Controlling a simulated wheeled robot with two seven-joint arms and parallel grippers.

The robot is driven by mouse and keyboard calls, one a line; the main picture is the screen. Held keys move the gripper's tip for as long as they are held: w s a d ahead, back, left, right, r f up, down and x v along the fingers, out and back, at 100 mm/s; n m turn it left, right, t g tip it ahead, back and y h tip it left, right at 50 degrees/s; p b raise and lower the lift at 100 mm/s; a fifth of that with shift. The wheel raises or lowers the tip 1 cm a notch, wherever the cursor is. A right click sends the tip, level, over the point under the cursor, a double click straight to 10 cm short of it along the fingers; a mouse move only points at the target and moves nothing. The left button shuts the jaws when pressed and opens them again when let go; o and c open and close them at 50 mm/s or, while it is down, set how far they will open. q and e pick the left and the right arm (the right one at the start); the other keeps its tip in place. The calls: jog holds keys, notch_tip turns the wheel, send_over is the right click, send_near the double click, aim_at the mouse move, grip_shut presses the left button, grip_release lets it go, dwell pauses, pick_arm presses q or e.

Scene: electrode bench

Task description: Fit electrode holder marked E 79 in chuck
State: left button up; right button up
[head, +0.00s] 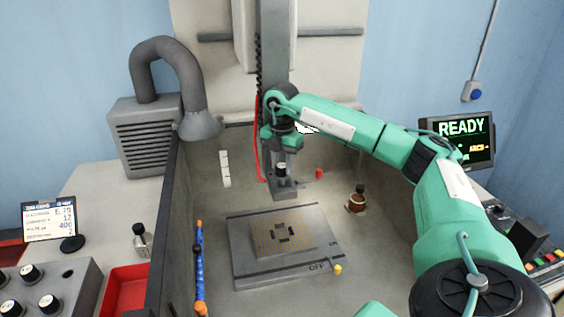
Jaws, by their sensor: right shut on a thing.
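My right gripper (283,154) reaches in from the right and points down at the machine's vertical column. It is shut on an electrode holder (281,170), a small dark cylinder with a pale band. Its marking is too small to read. The holder is at the grey chuck block (284,189) at the column's foot; I cannot tell whether it is seated in it. More dark holders with pale tops stand in the grey rack (68,288) at lower left. The job card screen (49,219) shows "E 79" faintly in its top row. My left gripper is not in view.
A plate (245,270) with a patterned workpiece (284,233) lies on the tank floor. A red tray (125,291) is outside the tank wall. The monitor (462,141) reads READY.

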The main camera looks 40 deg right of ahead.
jog(key=shift+f, duration=0.4)
jog(key=shift+f+b, duration=0.25)
jog(key=shift+b, duration=0.05)
jog(key=shift+f, duration=0.5)
jog(key=shift+f+b, duration=0.15)
jog(key=shift+b, duration=0.15)
jog(key=o, duration=1.8)
